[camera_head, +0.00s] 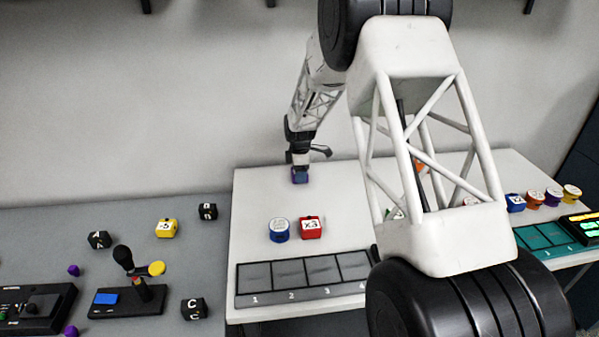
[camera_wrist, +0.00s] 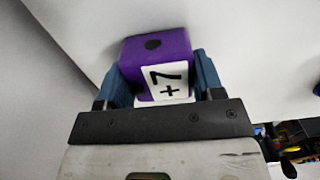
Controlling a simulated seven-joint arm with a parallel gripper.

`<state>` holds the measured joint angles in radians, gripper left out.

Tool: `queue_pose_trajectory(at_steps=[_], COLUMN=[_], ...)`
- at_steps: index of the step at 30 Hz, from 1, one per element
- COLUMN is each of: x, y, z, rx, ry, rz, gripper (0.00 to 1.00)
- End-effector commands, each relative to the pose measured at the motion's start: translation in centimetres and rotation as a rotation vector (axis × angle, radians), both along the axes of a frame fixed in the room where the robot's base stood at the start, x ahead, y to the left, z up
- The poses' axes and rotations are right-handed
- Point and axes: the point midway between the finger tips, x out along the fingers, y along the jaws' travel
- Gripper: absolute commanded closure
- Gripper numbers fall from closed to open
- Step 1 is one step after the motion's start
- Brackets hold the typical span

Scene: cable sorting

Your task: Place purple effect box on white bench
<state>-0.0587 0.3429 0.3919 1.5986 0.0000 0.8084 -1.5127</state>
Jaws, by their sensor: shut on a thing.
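In the head view, my gripper (camera_head: 300,168) is shut on the box (camera_head: 300,178) at the back left of the white bench (camera_head: 255,195). The box is low over the bench top there. I cannot tell whether it touches the surface.
A round blue box (camera_head: 278,230) and a red box (camera_head: 310,228) stand on the white bench, behind a grey numbered tray (camera_head: 285,298). A yellow box (camera_head: 166,228) and black lettered boxes (camera_head: 208,211) lie on the grey table. My arm hides part of the bench's right side.

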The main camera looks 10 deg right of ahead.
Motion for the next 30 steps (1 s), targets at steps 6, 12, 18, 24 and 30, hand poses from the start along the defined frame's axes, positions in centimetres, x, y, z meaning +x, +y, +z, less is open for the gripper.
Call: queue_pose_trajectory(at_steps=[6,12,18,24,30], x=[0.0,0.0,0.0,0.0,0.0], y=[0.0,0.0,0.0,0.0,0.0], z=[-0.1,-0.1,0.2,1.7,4.3], rx=[0.0,0.0,0.0,0.0,0.0], ry=[0.0,0.0,-0.001,-0.001,-0.001], rz=[0.0,0.0,0.0,0.0,0.0], gripper=[0.13,0.13,0.13,0.13,0.13])
